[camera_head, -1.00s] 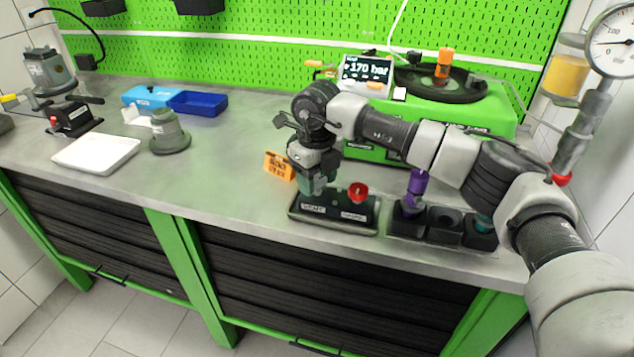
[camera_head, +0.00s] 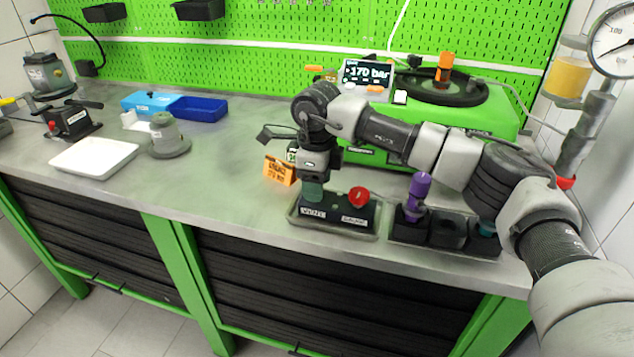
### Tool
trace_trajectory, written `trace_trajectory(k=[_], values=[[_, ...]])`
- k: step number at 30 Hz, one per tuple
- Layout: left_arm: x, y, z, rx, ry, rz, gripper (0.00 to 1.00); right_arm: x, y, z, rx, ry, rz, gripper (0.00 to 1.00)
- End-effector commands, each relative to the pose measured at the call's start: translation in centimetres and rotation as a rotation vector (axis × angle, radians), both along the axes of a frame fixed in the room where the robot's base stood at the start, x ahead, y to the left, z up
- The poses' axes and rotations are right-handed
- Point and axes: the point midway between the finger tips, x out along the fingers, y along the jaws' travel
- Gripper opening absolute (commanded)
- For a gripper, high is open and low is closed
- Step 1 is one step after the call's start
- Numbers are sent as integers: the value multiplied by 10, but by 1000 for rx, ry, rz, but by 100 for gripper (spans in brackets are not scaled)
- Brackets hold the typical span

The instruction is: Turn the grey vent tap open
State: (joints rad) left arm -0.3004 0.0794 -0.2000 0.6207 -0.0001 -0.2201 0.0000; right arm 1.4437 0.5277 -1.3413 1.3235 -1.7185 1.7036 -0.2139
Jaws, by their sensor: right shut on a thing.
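A low black block (camera_head: 336,211) with two white labels, the left one seeming to read VENT, sits in a grey tray (camera_head: 362,235) near the bench's front edge. A red knob (camera_head: 358,196) stands on its right half. My right gripper (camera_head: 313,192) points down over the left half, above the VENT label. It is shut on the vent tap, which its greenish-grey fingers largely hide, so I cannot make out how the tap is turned. My left gripper is not in view.
A black holder (camera_head: 446,232) with a purple-topped part (camera_head: 418,188) stands close right of the tray. An orange sign (camera_head: 279,170) stands behind left. A green unit (camera_head: 372,157) has a display showing about 170 bar (camera_head: 367,73). The bench middle left is clear.

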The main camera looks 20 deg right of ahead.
Motion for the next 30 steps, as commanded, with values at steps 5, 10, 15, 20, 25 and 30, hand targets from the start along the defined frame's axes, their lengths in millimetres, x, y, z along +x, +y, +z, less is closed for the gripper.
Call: trace_trajectory(k=[5, 10, 15, 20, 25, 30], values=[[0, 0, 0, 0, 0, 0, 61, 1, 0, 2, 1, -3, 6, 27], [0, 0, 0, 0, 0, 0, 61, 1, 0, 2, 1, -3, 6, 27], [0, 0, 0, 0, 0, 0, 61, 1, 0, 2, 1, -3, 5, 71], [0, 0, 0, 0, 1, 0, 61, 0, 0, 1, 0, -1, 5, 77], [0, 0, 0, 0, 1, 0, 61, 0, 0, 2, 0, -1, 4, 77], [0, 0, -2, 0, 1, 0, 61, 1, 0, 21, 2, -5, 4, 77]])
